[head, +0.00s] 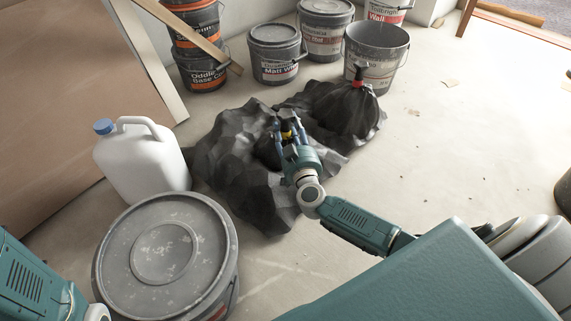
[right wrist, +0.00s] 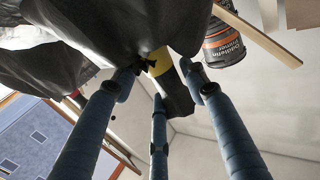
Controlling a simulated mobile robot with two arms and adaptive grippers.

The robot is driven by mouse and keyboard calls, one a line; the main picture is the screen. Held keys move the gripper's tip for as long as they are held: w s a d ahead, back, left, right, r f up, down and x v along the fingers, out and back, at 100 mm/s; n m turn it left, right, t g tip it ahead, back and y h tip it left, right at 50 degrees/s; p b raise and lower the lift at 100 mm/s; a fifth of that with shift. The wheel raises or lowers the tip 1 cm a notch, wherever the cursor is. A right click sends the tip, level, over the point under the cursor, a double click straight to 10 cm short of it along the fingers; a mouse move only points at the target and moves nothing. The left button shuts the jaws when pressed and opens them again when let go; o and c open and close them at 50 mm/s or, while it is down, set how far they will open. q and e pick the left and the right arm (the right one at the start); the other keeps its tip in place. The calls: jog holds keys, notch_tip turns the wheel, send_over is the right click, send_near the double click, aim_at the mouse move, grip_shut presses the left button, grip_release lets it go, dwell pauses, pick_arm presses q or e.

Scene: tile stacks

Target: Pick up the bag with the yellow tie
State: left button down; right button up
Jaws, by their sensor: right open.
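The black bag with the yellow tie (head: 228,150) lies crumpled on the floor in the middle of the head view. Its yellow tie (head: 287,132) shows between the fingers of my right gripper (head: 285,126), which is over the bag's neck. In the right wrist view the yellow tie (right wrist: 159,62) and the dark gathered neck (right wrist: 176,95) lie between the tips of my open right gripper (right wrist: 160,80). I cannot tell whether a fingertip touches the bag. A second black bag with a red tie (head: 345,112) stands just behind, to the right. My left gripper is out of view.
A white jug (head: 142,165) with a blue cap stands left of the bag. A large lidded grey bucket (head: 165,245) is in front of it. Several paint buckets, one open (head: 376,50), line the back. The floor at right (head: 450,140) is mostly clear.

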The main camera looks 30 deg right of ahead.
jog(key=shift+w+d, duration=0.2)
jog(key=shift+w, duration=0.4)
grip_shut()
jog(key=shift+r, duration=0.2)
jog(key=shift+r, duration=0.15)
